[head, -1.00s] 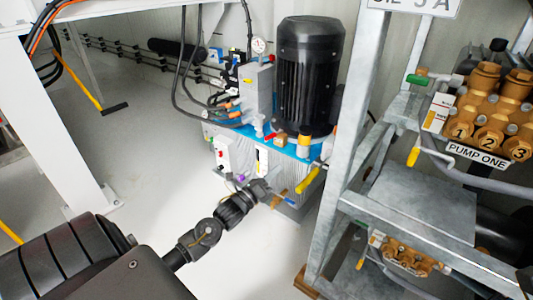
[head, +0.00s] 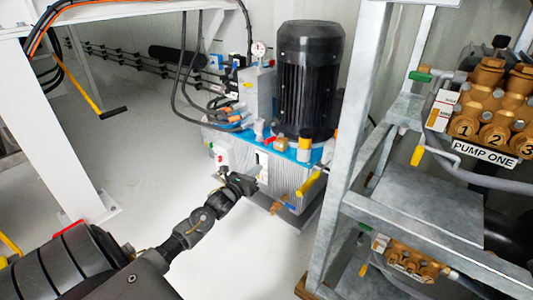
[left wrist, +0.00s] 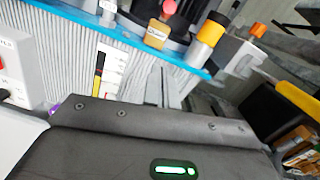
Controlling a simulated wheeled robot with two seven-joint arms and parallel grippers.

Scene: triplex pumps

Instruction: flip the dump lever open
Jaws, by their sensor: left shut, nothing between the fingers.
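A yellow-handled lever (head: 309,183) sticks out at the front right corner of the blue-topped power unit. A yellow handle also shows large at the right edge of the left wrist view (left wrist: 298,98). Another yellow-handled lever (head: 417,155) hangs below the pump marked PUMP ONE. No label tells which is the dump lever. My left gripper (head: 246,184) is shut and empty in front of the power unit's ribbed wall, left of the first lever and apart from it. Its fingers (left wrist: 162,88) point toward that wall. My right gripper is not in view.
The power unit (head: 240,135) carries a black motor (head: 310,80), a gauge and hoses. A grey steel frame (head: 355,130) stands close on the right. A white post (head: 55,130) stands on the left. The floor between them is clear.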

